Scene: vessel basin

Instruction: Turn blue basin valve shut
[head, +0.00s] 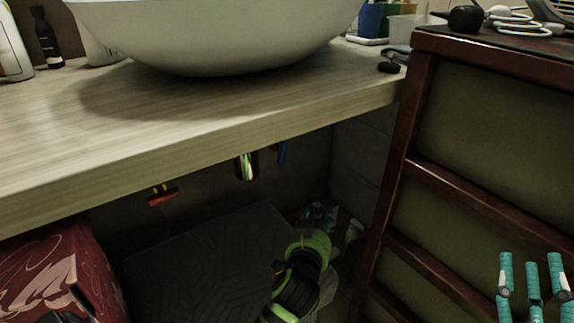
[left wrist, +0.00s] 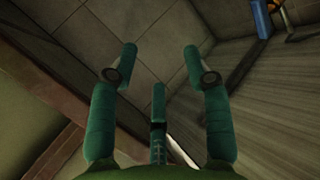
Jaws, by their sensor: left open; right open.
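The blue valve handle (head: 282,151) hangs below the counter against the dark back wall in the head view. It also shows at the top right of the left wrist view (left wrist: 261,18), with an orange part beside it. My left gripper (head: 318,214) is low under the counter, below and right of the blue handle, partly hidden by my green and black arm. In the left wrist view its teal fingers (left wrist: 158,62) are spread, empty and apart from the handle. My right gripper (head: 531,272) is open and empty in front of the wooden cabinet.
A red valve handle (head: 163,199) and a shiny pipe (head: 247,167) lie left of the blue handle. The counter (head: 200,125) carries a white basin (head: 215,35). A dark-framed cabinet (head: 490,130) bounds the right; a red patterned box (head: 60,270) stands lower left.

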